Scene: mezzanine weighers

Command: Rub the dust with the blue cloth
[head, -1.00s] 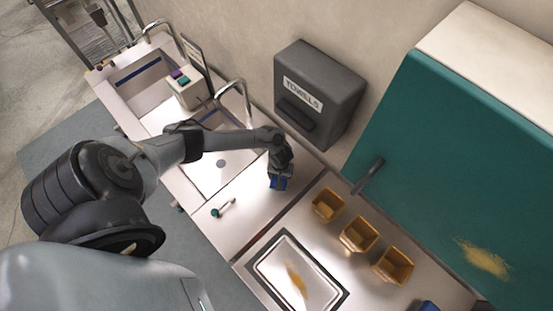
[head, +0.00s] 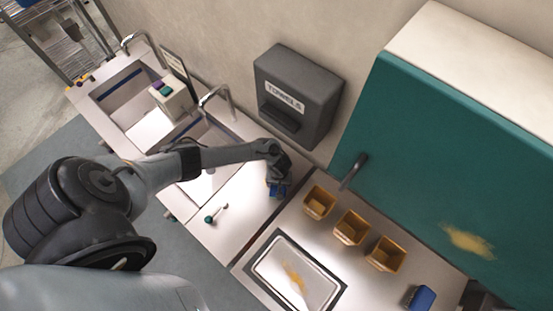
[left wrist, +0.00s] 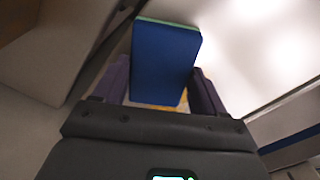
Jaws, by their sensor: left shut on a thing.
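My left gripper (head: 278,180) is shut on the blue cloth (head: 275,190), over the counter between the sink and the tray. In the left wrist view the cloth (left wrist: 163,62) looks like a stiff blue pad with a green edge, between the purple fingers (left wrist: 160,85). Yellow specks show just below it. One yellow dust patch (head: 467,241) is on the teal panel at the right. Another yellow smear (head: 293,277) is on the framed tray (head: 269,270). The held cloth is apart from both patches. My right gripper is not in view.
Several tan bins (head: 351,228) stand between the tray and the teal panel (head: 450,150), which has a dark handle (head: 353,171). A grey towel dispenser (head: 297,95) is on the wall. A blue block (head: 422,298) lies at the lower right. Sinks (head: 130,95) are at the left.

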